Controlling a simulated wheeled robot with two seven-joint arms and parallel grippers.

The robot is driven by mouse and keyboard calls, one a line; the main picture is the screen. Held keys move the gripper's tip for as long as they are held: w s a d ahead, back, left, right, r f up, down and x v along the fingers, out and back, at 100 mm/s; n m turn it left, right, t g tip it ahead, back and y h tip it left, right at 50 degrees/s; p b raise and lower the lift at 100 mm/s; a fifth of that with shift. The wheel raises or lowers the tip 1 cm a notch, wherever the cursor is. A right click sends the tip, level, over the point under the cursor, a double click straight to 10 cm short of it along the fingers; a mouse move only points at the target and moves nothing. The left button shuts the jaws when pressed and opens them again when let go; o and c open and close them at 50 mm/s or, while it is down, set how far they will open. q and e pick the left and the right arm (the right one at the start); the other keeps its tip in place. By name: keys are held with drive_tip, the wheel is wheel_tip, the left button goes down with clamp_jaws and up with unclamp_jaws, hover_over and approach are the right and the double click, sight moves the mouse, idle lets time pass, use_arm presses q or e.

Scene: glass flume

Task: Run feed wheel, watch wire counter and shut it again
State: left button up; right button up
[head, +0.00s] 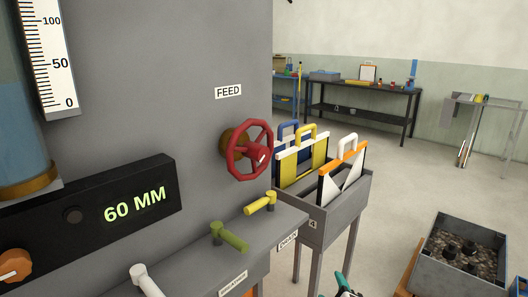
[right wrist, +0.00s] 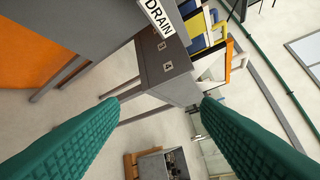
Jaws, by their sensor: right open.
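The red feed wheel (head: 257,153) stands out from the grey panel below the white FEED label (head: 228,91). No hand is on it. The counter (head: 90,207) is a black box with green digits reading 60 MM. My right gripper (head: 343,287) shows only as teal tips at the bottom edge of the head view, well below the wheel. In the right wrist view its two green fingers (right wrist: 160,107) are spread apart with nothing between them. The wheel is not in that view. My left gripper is not in view.
Yellow (head: 260,203), olive (head: 229,237) and white (head: 146,281) handles line the ledge below the wheel. A grey rack (head: 342,215) of handled plates stands right of the panel. A gravel crate (head: 432,266) sits at lower right. Open floor lies beyond.

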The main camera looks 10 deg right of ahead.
drive_tip(key=s+f+m+g+y+p, duration=0.3)
drive_tip(key=s+f+m+g+p, duration=0.55)
drive_tip(key=s+f+p, duration=1.5)
drive_tip(key=w+d+r+n+t+b, duration=0.1)
drive_tip(key=w+d+r+n, duration=0.15)
drive_tip(key=w+n, duration=0.4)
drive_tip(key=w+d+r+n+t, duration=0.2)
drive_tip(key=w+d+n, duration=0.25)
drive_tip(key=w, duration=0.25)
drive_tip(key=w+a+r+n+t+y, duration=0.2)
drive_tip(key=w+r+n+t+y, duration=0.15)
drive_tip(key=w+r+n, duration=0.95)
drive_tip(key=n+t+y+p, duration=0.15)
drive_tip(key=n+y, duration=0.65)
drive_tip(key=n, duration=1.1)
approach(264, 154)
drive_tip(key=p+x, duration=0.1)
drive_tip(key=x, duration=0.9)
